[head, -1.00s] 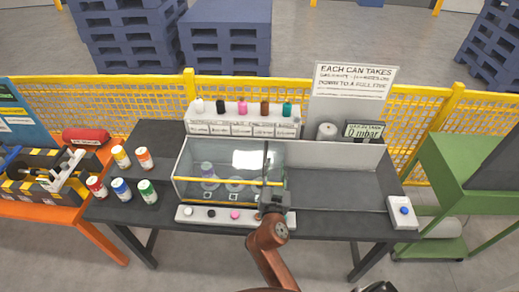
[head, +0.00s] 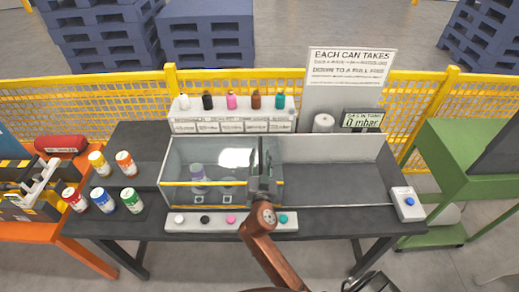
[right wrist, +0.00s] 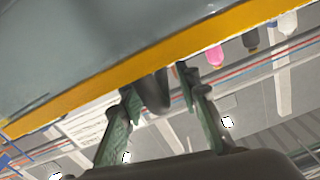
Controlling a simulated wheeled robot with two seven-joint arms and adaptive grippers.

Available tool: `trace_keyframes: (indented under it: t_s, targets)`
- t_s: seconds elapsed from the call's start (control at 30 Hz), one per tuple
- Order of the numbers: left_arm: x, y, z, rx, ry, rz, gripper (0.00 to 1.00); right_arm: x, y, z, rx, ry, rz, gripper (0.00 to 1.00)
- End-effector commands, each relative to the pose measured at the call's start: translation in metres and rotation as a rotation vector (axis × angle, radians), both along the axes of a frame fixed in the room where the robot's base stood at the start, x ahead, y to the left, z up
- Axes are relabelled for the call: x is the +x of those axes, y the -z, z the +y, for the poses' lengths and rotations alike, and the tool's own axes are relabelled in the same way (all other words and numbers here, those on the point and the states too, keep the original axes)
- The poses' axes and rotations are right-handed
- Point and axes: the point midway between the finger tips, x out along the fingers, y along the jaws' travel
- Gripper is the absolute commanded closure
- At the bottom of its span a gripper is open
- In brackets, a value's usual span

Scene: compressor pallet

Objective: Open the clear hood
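The clear hood (head: 210,160) sits over a box on the dark table in the head view and looks shut. A yellow strip (head: 205,183) runs along its front. My right gripper (head: 263,172) reaches over the hood's right end from the front. In the right wrist view its two green-padded fingers (right wrist: 158,95) stand apart near the yellow strip (right wrist: 180,58). A dark handle-like piece (right wrist: 153,92) shows between them; I cannot tell whether they touch it.
Several coloured cans (head: 102,200) stand left of the hood. A rack of bottles (head: 230,122) and a sign (head: 348,75) stand behind. A strip of coloured buttons (head: 231,222) lies in front. The table right of the hood (head: 330,185) is mostly clear, with a blue-button box (head: 408,204) beyond.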

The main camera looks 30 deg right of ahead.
Motion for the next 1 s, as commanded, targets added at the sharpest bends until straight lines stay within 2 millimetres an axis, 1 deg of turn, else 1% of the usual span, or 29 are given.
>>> trace_keyframes:
  t_s: [0.03, 0.1, 0.23, 0.37, 0.6, 1.0]
  targets:
    - [0.000, -0.001, 0.000, 0.000, 0.000, -0.001, 1.00, 0.008, -0.002, -0.004, -0.003, -0.001, -0.001, 0.70]
    - [0.001, -0.002, 0.000, 0.000, 0.000, -0.001, 1.00, 0.016, -0.001, -0.009, -0.002, -0.001, 0.000, 0.70]
    - [0.001, -0.002, 0.000, 0.000, 0.000, -0.002, 1.00, 0.027, -0.001, -0.016, -0.001, -0.001, 0.000, 0.70]
    - [0.001, -0.002, 0.000, 0.000, 0.000, -0.002, 1.00, 0.032, 0.000, -0.018, 0.001, -0.002, 0.001, 0.70]
    - [0.001, -0.002, 0.000, 0.000, 0.000, -0.003, 1.00, 0.033, 0.000, -0.018, 0.002, -0.002, 0.001, 0.70]
    - [0.001, -0.002, 0.000, 0.000, 0.000, -0.002, 1.00, 0.032, 0.000, -0.018, 0.002, -0.002, 0.001, 0.97]
